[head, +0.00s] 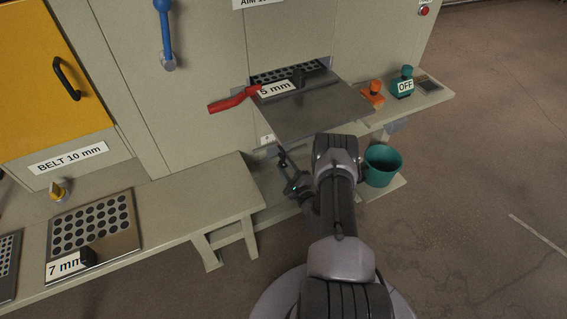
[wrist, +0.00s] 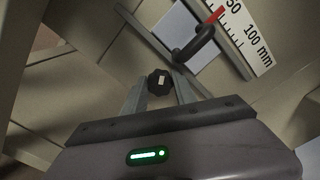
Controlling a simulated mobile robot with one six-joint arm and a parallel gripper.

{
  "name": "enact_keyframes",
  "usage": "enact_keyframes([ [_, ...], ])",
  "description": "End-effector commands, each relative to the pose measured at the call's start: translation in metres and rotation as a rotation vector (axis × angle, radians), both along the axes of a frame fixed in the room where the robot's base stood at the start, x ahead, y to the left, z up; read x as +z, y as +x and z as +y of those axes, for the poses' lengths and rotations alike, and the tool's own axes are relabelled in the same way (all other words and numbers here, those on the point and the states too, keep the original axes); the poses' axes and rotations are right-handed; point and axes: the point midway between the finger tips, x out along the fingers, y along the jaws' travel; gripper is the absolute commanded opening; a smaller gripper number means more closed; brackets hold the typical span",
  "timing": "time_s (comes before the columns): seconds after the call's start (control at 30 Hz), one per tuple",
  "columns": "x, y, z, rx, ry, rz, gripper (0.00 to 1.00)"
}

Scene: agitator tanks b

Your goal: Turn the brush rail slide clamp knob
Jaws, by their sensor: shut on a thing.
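The clamp knob (wrist: 159,78) is small, black and lobed, with a pale mark on its face. In the wrist view it sits between the two grey fingers of my gripper (wrist: 160,92), which is shut on it. In the head view my gripper (head: 294,180) is below the front of the grey metal shelf, left of my arm. The knob cannot be made out clearly there. In the wrist view a black handle (wrist: 196,46) stands just beyond the knob, beside a white scale (wrist: 245,34) marked 50 and 100 mm with a red pointer (wrist: 215,15).
A grey plate (head: 318,110) juts out above my gripper, with a red lever (head: 233,100) at its left. A teal bucket (head: 382,165) stands right of my arm. A bench (head: 190,205) with a leg lies to the left. Open floor (head: 480,200) is at right.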

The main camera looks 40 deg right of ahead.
Motion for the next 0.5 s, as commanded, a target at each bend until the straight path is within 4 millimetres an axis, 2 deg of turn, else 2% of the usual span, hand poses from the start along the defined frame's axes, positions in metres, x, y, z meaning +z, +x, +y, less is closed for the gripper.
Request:
enact_keyframes([
  [0.1,0.0008,-0.0003,0.0008,0.001,-0.269,0.066,0.0],
  [0.17,0.0004,-0.0003,0.0008,0.001,-0.356,0.087,0.0],
  [0.43,-0.0006,-0.0003,0.0008,0.001,-0.403,0.099,0.0],
  [0.5,0.0001,-0.0003,0.0008,0.001,-0.474,0.116,0.0],
])
